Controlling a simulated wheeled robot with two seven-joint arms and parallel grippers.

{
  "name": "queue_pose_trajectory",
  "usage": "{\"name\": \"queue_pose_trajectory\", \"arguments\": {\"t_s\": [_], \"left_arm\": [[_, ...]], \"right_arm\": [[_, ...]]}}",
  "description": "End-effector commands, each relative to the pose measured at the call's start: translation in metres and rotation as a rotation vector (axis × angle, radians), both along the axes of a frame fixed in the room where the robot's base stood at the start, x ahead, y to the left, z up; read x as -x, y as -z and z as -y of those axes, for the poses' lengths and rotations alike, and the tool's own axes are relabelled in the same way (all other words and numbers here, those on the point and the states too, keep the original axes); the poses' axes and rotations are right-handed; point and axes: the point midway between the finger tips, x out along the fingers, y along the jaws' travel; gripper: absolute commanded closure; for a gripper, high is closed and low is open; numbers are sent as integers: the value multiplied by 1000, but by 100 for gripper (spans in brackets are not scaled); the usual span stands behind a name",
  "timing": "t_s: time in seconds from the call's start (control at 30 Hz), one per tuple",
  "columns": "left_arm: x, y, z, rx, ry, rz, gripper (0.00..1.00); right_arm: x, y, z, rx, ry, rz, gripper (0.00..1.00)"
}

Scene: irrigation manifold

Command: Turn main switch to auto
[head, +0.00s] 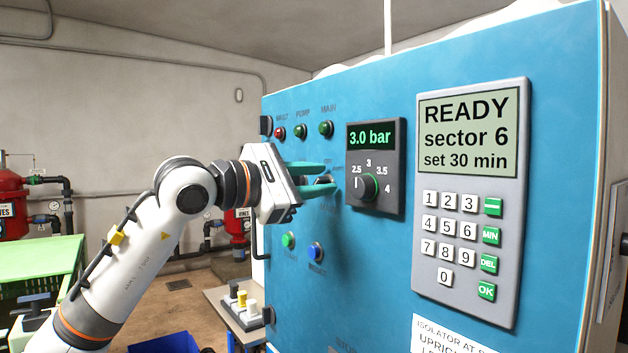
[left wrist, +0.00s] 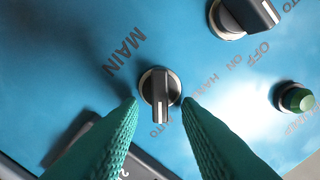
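The main switch (left wrist: 160,92) is a round dark knob with a grey handle on the blue panel. In the head view the switch (head: 324,180) is mostly hidden by my left gripper (head: 326,178). The green fingers of the left gripper (left wrist: 160,104) are open, one tip on each side of the knob, with a gap between tips wider than the handle. I cannot tell if they touch the knob's rim. My right gripper is not in view.
A pressure dial box (head: 376,168) reading 3.0 bar stands right of the switch. Another switch (left wrist: 243,16) and a green lamp or button (left wrist: 296,98) are nearby. Lamps sit above, green (head: 288,240) and blue (head: 316,252) buttons below. A keypad panel (head: 468,200) shows READY.

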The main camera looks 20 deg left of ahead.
Motion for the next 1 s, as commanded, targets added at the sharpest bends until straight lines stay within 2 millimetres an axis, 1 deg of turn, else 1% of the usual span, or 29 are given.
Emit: {"name": "queue_pose_trajectory", "arguments": {"t_s": [0.17, 0.27, 0.37, 0.5, 0.7, 0.83, 1.0], "left_arm": [[0, 0, 0, 0, 0, 0, 69], [5, 1, -4, 1, -1, 1, 69], [15, 3, -13, -1, -3, 2, 69], [38, 5, -31, -1, -5, 4, 69], [71, 4, -57, 0, -4, 1, 69], [86, 2, -67, 0, -2, 1, 69], [94, 1, -74, 0, -1, 1, 69]], "right_arm": [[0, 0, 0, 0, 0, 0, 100], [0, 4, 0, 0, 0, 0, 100], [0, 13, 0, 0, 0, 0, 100], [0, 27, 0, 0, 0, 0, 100], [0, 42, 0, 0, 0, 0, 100], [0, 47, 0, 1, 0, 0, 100], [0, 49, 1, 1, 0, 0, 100]]}}
